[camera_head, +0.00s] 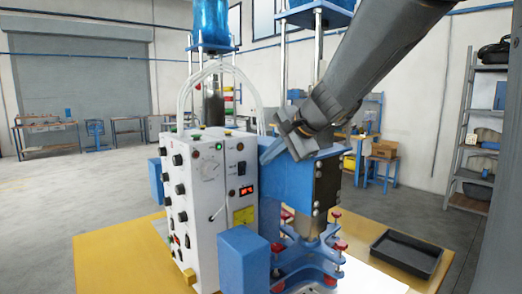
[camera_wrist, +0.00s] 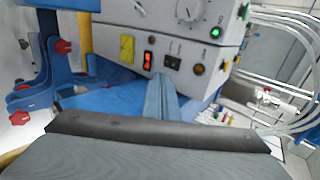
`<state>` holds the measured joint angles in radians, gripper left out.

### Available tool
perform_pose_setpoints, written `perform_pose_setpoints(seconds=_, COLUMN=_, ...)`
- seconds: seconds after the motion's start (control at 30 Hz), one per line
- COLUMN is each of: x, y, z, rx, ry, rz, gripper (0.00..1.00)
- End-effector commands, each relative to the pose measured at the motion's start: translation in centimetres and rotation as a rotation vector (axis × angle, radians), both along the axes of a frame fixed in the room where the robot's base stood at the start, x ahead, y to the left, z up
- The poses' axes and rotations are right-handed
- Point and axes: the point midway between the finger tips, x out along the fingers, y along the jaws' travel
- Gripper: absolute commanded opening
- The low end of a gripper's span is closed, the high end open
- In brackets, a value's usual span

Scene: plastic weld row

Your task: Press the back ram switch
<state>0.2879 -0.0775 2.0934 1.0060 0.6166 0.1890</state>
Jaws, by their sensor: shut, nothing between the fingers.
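The white control box (camera_head: 205,200) stands on the yellow table, with knobs and switches on its faces. In the wrist view its panel (camera_wrist: 200,25) is close, with a lit red display or switch (camera_wrist: 148,60), a small black switch (camera_wrist: 173,62), an amber lamp (camera_wrist: 197,68) and a lit green button (camera_wrist: 215,32). No readable label shows which one is the back ram switch. My gripper (camera_head: 272,152) is by the box's upper right side. In the wrist view its blue fingers (camera_wrist: 160,88) are shut and empty, tips just below the black switch; contact cannot be told.
The blue welding press (camera_head: 290,185) stands right of the box, with red-knobbed clamps (camera_head: 337,245) below. White hoses (camera_head: 215,75) arch above the box. A black tray (camera_head: 407,254) lies at the table's right. A shelf rack (camera_head: 480,130) stands further right. The floor at left is clear.

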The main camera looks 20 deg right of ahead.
Motion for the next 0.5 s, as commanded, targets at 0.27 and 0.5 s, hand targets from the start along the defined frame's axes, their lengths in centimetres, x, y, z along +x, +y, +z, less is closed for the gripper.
perform_pose_setpoints(seconds=0.27, x=3.9, y=1.7, z=-3.5, rx=0.001, ry=0.004, rz=0.001, gripper=0.00)
perform_pose_setpoints(seconds=0.5, x=6.6, y=2.8, z=-2.8, rx=0.000, ry=0.000, rz=0.001, gripper=0.00)
